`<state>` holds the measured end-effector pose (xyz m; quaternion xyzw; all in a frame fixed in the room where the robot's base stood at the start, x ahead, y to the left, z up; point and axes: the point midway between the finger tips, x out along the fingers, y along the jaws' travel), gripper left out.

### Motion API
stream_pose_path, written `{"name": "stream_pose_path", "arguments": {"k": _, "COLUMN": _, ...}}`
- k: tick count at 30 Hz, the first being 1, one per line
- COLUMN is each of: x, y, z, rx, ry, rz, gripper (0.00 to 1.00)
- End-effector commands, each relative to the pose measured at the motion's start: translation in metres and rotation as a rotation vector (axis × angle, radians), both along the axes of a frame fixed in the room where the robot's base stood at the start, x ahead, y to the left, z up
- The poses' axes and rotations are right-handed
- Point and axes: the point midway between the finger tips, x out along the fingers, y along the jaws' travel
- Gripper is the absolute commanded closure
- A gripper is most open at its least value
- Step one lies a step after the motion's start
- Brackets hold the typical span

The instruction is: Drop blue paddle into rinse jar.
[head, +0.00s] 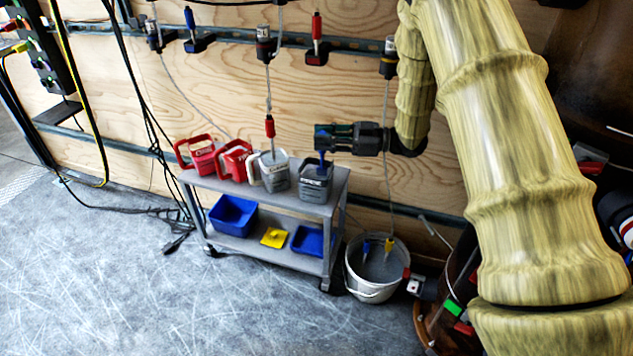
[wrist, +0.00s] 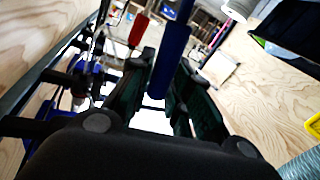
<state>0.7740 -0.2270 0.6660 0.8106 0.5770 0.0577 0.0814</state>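The blue paddle (head: 322,159) stands upright at the right end of the cart's top, its lower part going into the dark grey jar (head: 315,187). The jar carries a pale label, too small to read surely; it looks like the rinse jar. My gripper (head: 325,138) is level, just above the jar's mouth, its fingers around the paddle's upper part. In the wrist view the blue shaft (wrist: 172,55) lies between the two dark green finger pads and the gripper appears shut on it. The paddle's lower end is hidden inside the jar.
A white jug (head: 275,174) with a red-handled tool stands left of the jar, then two red jugs (head: 235,159) (head: 199,155). The grey cart (head: 300,207) has blue bins (head: 233,215) below. A white bucket (head: 376,268) stands right of the cart. Tools hang along the plywood wall.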

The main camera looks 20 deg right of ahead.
Motion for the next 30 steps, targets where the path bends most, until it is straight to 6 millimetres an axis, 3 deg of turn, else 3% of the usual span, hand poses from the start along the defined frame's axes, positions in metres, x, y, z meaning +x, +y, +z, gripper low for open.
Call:
{"name": "stream_pose_path", "arguments": {"k": 3, "x": 0.0, "y": 0.0, "z": 0.0, "rx": 0.0, "ry": 0.0, "rz": 0.0, "gripper": 0.58}}
{"name": "stream_pose_path", "arguments": {"k": 16, "x": -0.002, "y": -0.008, "z": 0.0, "rx": 0.0, "ry": 0.0, "rz": -0.001, "gripper": 0.58}}
{"name": "stream_pose_path", "arguments": {"k": 30, "x": -0.028, "y": -0.083, "z": 0.0, "rx": 0.001, "ry": 0.0, "rz": -0.002, "gripper": 0.58}}
